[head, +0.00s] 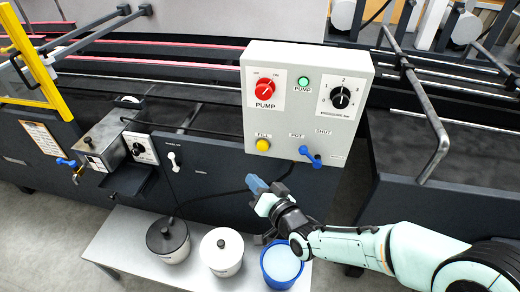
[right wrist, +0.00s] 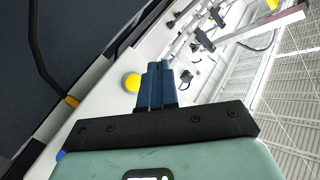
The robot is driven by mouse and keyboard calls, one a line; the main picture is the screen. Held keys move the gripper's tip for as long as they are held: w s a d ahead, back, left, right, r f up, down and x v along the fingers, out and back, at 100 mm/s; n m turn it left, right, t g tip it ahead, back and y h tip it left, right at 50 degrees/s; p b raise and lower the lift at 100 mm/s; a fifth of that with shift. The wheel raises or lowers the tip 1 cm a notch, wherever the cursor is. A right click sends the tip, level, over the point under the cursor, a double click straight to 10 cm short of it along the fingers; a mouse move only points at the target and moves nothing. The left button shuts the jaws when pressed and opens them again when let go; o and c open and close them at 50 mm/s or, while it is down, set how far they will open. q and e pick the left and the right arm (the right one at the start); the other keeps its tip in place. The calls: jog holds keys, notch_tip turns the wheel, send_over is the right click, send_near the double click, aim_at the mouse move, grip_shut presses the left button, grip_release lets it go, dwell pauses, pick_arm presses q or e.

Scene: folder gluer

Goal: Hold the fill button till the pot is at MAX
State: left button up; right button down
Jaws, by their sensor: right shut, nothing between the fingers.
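The yellow fill button (head: 263,146) sits at the lower left of the white control panel (head: 290,118). It also shows in the right wrist view (right wrist: 131,82), just left of my fingertips. My right gripper (head: 257,186) is shut and empty, with blue fingers; in the head view it is below the button and apart from it. A grey metal box (head: 103,141) on the machine at left may be the pot; I cannot make out a level or a MAX mark. A blue lever (head: 310,156) is at the panel's lower right, by the POT and SHUT labels. My left gripper is out of view.
The panel also has a red pump knob (head: 265,87), a green pump lamp (head: 303,82) and a black dial (head: 340,97). A low bench (head: 131,236) below holds a dark-lidded jar (head: 168,241), a white-lidded jar (head: 222,252) and a blue bucket (head: 265,275) of pale liquid.

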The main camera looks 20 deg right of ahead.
aim_at(262, 146)
pick_arm(q)
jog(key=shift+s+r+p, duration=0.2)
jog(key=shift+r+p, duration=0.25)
jog(key=shift+p, duration=0.15)
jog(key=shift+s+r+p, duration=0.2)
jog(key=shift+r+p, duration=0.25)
jog(key=shift+p, duration=0.1)
pick_arm(e)
jog(key=w+d, duration=0.5)
jog(key=w, duration=0.2)
jog(key=shift+d, duration=0.15)
jog(key=shift+w+d, duration=0.1)
dwell(1.1)
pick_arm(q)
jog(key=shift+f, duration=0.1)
pick_arm(e)
jog(key=shift+w+d, duration=0.15)
jog(key=shift+w, duration=0.1)
jog(key=shift+w+d, duration=0.35)
jog(key=shift+w, duration=0.05)
dwell(1.5)
pick_arm(q)
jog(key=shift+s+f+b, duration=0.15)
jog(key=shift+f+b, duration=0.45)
jog(key=shift+b, duration=0.1)
pick_arm(e)
jog(key=shift+s+a, duration=0.6)
jog(key=shift+s, duration=0.15)
